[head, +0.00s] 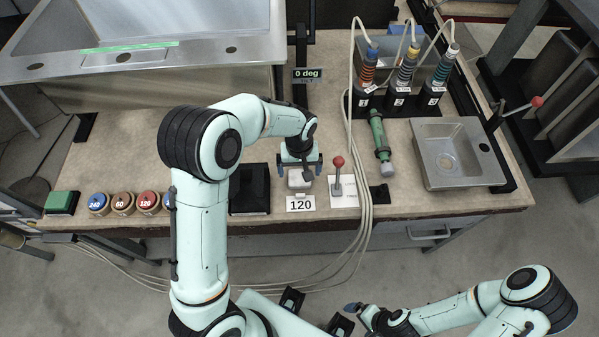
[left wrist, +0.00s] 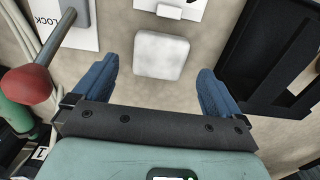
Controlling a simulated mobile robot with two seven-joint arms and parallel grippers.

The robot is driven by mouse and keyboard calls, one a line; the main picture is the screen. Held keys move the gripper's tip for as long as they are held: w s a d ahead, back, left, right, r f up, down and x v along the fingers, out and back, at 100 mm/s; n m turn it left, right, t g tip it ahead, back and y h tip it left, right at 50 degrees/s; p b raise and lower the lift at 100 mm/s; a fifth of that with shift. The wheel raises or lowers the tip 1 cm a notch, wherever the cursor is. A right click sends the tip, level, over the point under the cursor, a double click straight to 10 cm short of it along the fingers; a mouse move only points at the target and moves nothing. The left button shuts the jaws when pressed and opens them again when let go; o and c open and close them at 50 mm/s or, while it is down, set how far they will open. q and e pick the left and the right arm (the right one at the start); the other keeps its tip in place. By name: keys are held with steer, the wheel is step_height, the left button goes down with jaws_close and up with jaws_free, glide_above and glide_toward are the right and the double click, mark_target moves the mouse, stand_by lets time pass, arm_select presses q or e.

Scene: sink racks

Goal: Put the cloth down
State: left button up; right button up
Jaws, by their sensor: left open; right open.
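The cloth (head: 299,182) appears as a small white folded square lying flat on the bench. It also shows in the left wrist view (left wrist: 162,55). My left gripper (head: 300,168) is above it, pointing down. Its blue fingers (left wrist: 157,75) are spread wide with nothing between them, and the cloth lies beyond the fingertips, apart from both in the left wrist view. My right gripper (head: 357,312) is low in the head view, away from the bench and empty.
A red-knobbed lever (head: 338,175) stands close on the right, also in the left wrist view (left wrist: 30,86). A black tray (head: 249,190) is on the left. Hoses, bottles and a small sink (head: 448,160) are further right.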

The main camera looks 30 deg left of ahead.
mark_target(299, 177)
arm_select(q)
step_height(299, 177, up, 9)
steer(key=shift+p, duration=0.3)
steer(key=shift+f, duration=0.15)
stand_by(0.3)
